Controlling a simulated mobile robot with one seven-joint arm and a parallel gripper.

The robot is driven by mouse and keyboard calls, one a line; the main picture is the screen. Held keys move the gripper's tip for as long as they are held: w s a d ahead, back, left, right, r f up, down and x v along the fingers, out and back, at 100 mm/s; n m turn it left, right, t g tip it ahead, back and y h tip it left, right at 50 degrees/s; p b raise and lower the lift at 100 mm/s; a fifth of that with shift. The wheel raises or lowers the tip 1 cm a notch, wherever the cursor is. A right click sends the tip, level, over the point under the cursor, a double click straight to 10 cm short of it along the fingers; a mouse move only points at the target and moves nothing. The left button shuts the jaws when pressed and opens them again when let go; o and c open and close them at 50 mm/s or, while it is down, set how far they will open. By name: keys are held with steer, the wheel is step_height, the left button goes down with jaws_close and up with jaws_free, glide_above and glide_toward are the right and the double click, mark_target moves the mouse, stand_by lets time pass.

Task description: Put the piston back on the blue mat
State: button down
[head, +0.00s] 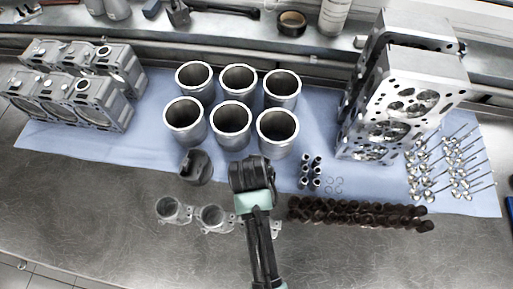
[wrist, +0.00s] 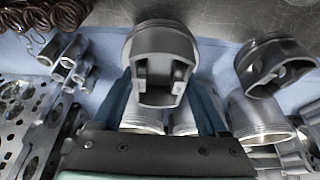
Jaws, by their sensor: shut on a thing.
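A grey metal piston (wrist: 160,60) is between the two fingers of my gripper (wrist: 162,82) in the wrist view, with its hollow skirt side facing the camera. My gripper (head: 249,174) is shut on it. In the head view my gripper is over the front edge of the blue mat (head: 140,148), and its hand hides the piston. I cannot tell whether the piston touches the mat. A second piston (head: 196,167) stands on the mat to the left of my gripper; it shows at the right of the wrist view (wrist: 272,66).
Several cylinder liners (head: 230,124) stand just behind my gripper. Small sleeves (head: 311,172) and dark springs (head: 360,212) lie to the right. Rod-like parts (head: 212,217) lie in front on the metal bench.

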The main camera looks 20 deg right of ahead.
steer(key=shift+f, duration=1.6)
steer(key=shift+w+f, duration=0.1)
steer(key=shift+f, duration=0.05)
jaws_free()
